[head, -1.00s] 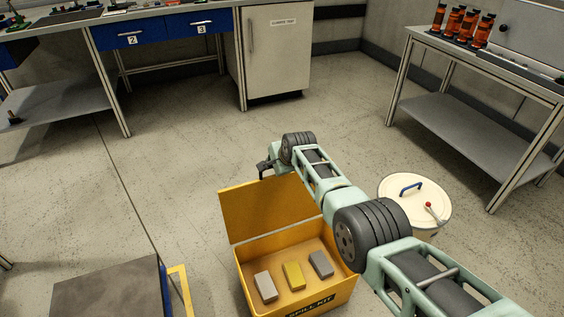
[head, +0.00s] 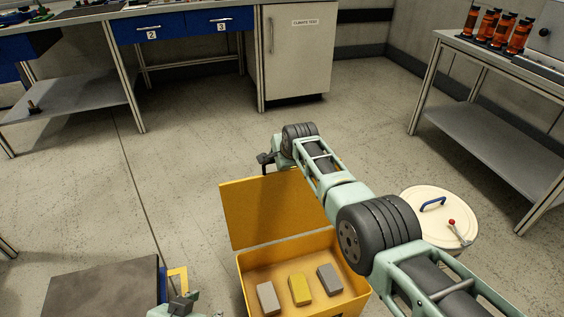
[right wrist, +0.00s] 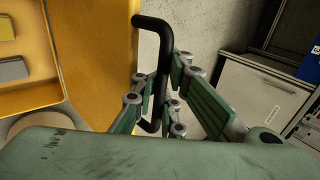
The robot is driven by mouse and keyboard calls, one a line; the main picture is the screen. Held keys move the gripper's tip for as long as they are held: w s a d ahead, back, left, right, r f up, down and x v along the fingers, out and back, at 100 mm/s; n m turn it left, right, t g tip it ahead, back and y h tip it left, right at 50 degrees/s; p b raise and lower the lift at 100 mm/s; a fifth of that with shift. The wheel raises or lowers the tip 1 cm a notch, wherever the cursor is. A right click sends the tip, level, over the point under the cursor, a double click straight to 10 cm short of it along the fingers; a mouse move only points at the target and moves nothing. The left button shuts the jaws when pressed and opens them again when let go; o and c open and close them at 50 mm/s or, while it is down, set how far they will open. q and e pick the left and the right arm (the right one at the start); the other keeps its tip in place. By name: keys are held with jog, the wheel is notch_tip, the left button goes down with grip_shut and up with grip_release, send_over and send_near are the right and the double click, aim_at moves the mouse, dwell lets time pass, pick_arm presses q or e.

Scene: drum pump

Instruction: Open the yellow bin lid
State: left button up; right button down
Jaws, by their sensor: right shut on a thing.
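The yellow bin (head: 306,247) stands on the floor at bottom centre of the head view, its open inside facing up. Its yellow lid (head: 262,212) stands up at the far side, swung well open. A black bar handle (right wrist: 163,60) sits at the lid's edge in the right wrist view. My right gripper (right wrist: 158,95) is shut on this handle, its green-padded fingers on both sides of it. In the head view my right arm reaches across the bin's right side to the lid's top. Part of my left gripper (head: 182,303) shows at the bottom edge; its fingers are unclear.
Several small blocks lie in the bin, among them a yellow one (head: 300,289). A round cream drum (head: 438,213) with a blue handle stands to the right. A dark platform (head: 104,288) is at lower left. Benches line the back and right; the middle floor is clear.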

jog(key=shift+w+r, duration=0.25)
jog(key=shift+r, duration=0.25)
jog(key=c, duration=1.9)
grip_release()
jog(key=shift+s+a, duration=0.1)
jog(key=shift+c, duration=0.2)
jog(key=shift+o, duration=0.5)
jog(key=shift+f, duration=0.1)
jog(key=shift+s+f, duration=0.1)
jog(key=shift+f, duration=0.05)
jog(key=shift+s+r, duration=0.15)
jog(key=shift+r, duration=0.05)
jog(key=v, duration=0.7)
